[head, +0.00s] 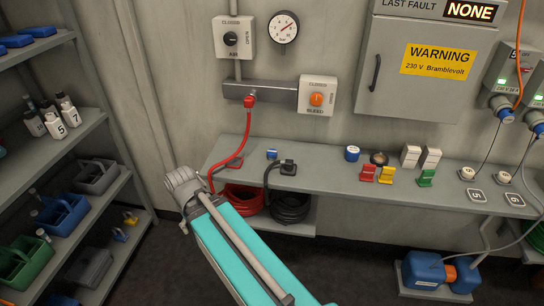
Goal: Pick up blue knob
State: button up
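A smaller blue piece (272,154) lies on the bench further left, near a black hose end. I cannot tell for sure which is the knob. My teal arm reaches up from the bottom, and my gripper (183,186) appears as a grey shape at its far end, left of the bench. Both blue pieces are to its right and apart from it. Its fingers are not clear.
The bench (450,192) also bears red, yellow and green pieces (386,174), white blocks (421,156) and number plates. A red hose (240,152) hangs from the wall valve. A loaded shelf rack (60,160) stands at left. A blue-orange unit (437,275) is low right.

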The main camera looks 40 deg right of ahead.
jog(key=w+d+f+n+h+b, duration=0.25)
jog(key=w+d+n, duration=0.2)
jog(key=d, duration=0.25)
jog(key=w+d+f+n+h+b, duration=0.1)
jog(key=w+d+n+h+b, duration=0.3)
jog(key=d, duration=0.4)
jog(key=n+h+b, duration=0.6)
jog(key=n+h, duration=0.1)
jog(key=n, duration=0.1)
send_near(263, 163)
jog(key=r, duration=0.2)
jog(key=shift+w+d+r+m+g+y, duration=0.25)
jog(key=shift+w+d+r+g, duration=0.05)
jog(key=shift+w+d+r, duration=0.1)
jog(key=shift+d+r, duration=0.2)
jog(key=b+x, duration=0.3)
jog(key=x, duration=0.4)
jog(key=shift+d+f, duration=0.1)
jog(key=shift+d, duration=0.2)
jog(key=shift+s+d+f, duration=0.1)
jog(key=shift+d, duration=0.35)
jog(key=shift+d, duration=0.1)
